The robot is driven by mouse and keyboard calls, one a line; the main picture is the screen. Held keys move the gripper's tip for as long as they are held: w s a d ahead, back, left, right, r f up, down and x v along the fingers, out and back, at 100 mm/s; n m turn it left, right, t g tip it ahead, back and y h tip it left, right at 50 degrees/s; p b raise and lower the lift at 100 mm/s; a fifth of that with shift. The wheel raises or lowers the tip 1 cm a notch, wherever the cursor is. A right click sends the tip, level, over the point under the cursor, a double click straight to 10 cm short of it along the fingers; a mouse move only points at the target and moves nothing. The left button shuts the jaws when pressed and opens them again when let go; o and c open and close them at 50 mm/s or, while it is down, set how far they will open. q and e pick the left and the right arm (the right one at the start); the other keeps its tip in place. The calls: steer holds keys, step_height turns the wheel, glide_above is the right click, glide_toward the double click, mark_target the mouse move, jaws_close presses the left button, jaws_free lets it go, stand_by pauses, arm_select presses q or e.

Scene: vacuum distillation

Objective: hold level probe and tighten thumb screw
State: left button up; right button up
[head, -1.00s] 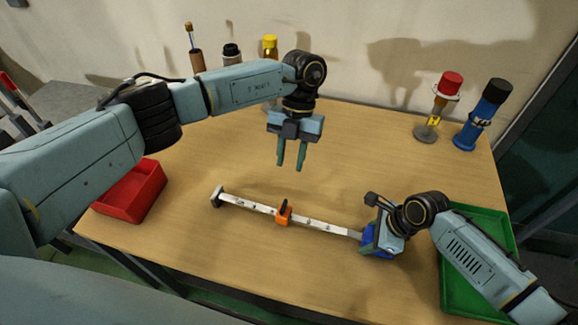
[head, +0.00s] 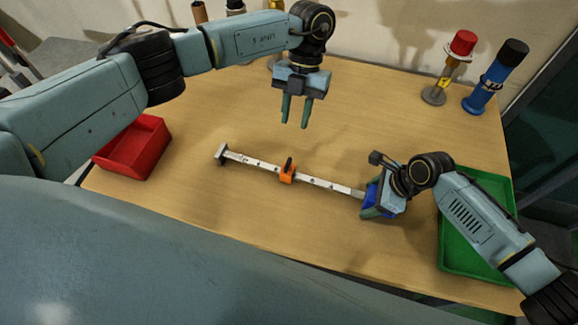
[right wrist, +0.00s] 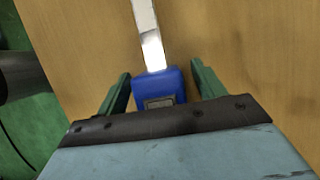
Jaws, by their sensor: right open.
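The level probe is a long pale bar (head: 245,160) with a dark foot at its left end and a blue head at its right end. An orange clamp (head: 288,174) with a dark upright piece, perhaps the thumb screw, sits near the bar's middle. My right gripper (head: 372,205) is at the blue head. In the right wrist view the blue head (right wrist: 158,88) lies between the open green fingers, with a gap on each side. My left gripper (head: 295,112) is open and empty, fingers pointing down, above the table behind the clamp.
A red bin (head: 133,150) stands at the left and a green tray (head: 470,262) at the right of the wooden table (head: 220,230). A red-capped stand (head: 448,75) and a blue black-capped cylinder (head: 495,80) stand at the back right. The table is clear around the bar.

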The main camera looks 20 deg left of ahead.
steer(key=v, duration=1.2)
steer(key=shift+d, duration=0.1)
